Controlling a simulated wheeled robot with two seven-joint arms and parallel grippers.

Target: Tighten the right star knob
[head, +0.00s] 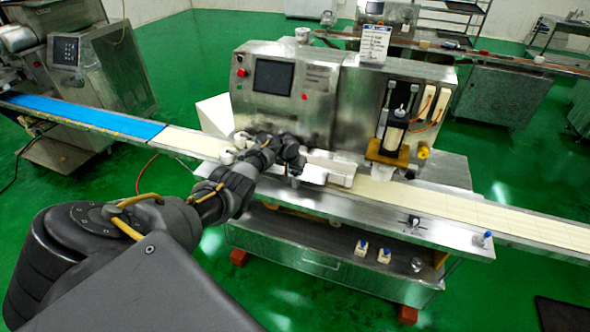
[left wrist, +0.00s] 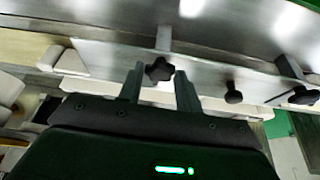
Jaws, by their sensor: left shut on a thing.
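A black star knob (left wrist: 159,69) sits between the two fingers of my left gripper (left wrist: 160,88) in the left wrist view. The fingers are shut on it from both sides. Another black star knob (left wrist: 304,96) shows at the right edge of that view, with a smaller dark knob (left wrist: 233,93) between them. In the head view my left gripper (head: 291,163) is at the conveyor in front of the machine, and the knobs are hidden or too small to tell. My right gripper is not in view.
The encrusting machine (head: 290,98) stands behind the conveyor belt (head: 455,207), with a nozzle unit (head: 395,130) to the right of my gripper. A blue belt (head: 80,115) runs off to the left. Small bottles (head: 385,255) stand on the lower shelf. Green floor is clear in front.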

